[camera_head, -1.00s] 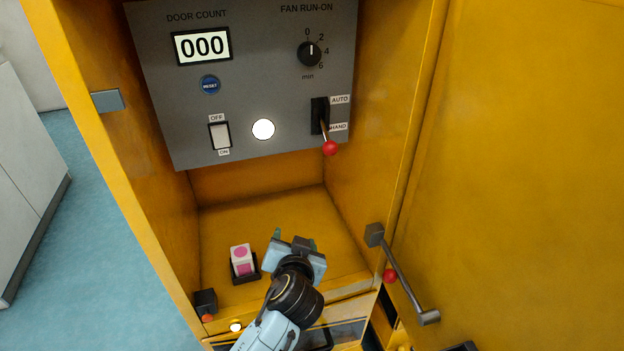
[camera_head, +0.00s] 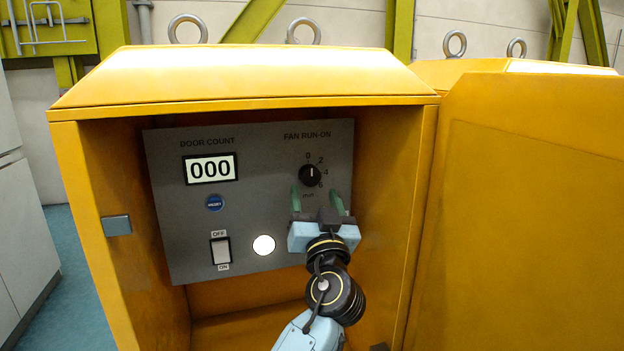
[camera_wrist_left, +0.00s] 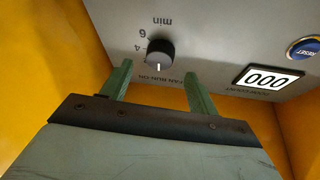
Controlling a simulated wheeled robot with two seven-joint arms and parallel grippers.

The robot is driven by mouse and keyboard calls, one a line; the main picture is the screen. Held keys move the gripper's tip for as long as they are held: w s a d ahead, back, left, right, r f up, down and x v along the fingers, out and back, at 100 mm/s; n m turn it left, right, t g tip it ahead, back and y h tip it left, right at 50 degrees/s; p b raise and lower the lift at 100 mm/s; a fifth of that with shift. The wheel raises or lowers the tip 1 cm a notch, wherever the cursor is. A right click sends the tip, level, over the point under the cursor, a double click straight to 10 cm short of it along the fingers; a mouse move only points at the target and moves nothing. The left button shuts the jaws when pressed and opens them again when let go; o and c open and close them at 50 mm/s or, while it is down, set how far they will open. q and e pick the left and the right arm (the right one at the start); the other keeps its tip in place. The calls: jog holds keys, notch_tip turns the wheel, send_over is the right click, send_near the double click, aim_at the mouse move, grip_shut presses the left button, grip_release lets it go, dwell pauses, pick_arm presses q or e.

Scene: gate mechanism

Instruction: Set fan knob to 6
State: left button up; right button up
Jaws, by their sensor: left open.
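The black fan knob (camera_head: 310,175) is on the grey panel under the FAN RUN-ON label, with a scale of 0, 2, 4 and 6 around it. Its white mark points up, near 0. In the left wrist view the knob (camera_wrist_left: 160,52) appears upside down, just ahead of and between the green fingers. My left gripper (camera_head: 319,198) is open and empty, its fingertips just below the knob and apart from it. The 6 is close to the right fingertip in the head view. My right gripper is not in view.
The panel also holds the counter display (camera_head: 210,169) reading 000, a blue reset button (camera_head: 215,203), a white off/on switch (camera_head: 221,251) and a lit white lamp (camera_head: 264,245). My left arm hides the AUTO/HAND lever. Yellow cabinet walls (camera_head: 380,220) enclose the panel; the door (camera_head: 520,220) stands open at right.

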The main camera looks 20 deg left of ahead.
aim_at(311, 180)
pick_arm(q)
jog(key=x, duration=0.3)
jog(key=shift+w+a+r, duration=0.15)
jog(key=shift+w+a, duration=0.05)
jog(key=shift+w, duration=0.15)
jog(key=shift+w+a+r+p, duration=0.1)
jog(key=shift+w+p, duration=0.15)
jog(key=shift+p, duration=0.05)
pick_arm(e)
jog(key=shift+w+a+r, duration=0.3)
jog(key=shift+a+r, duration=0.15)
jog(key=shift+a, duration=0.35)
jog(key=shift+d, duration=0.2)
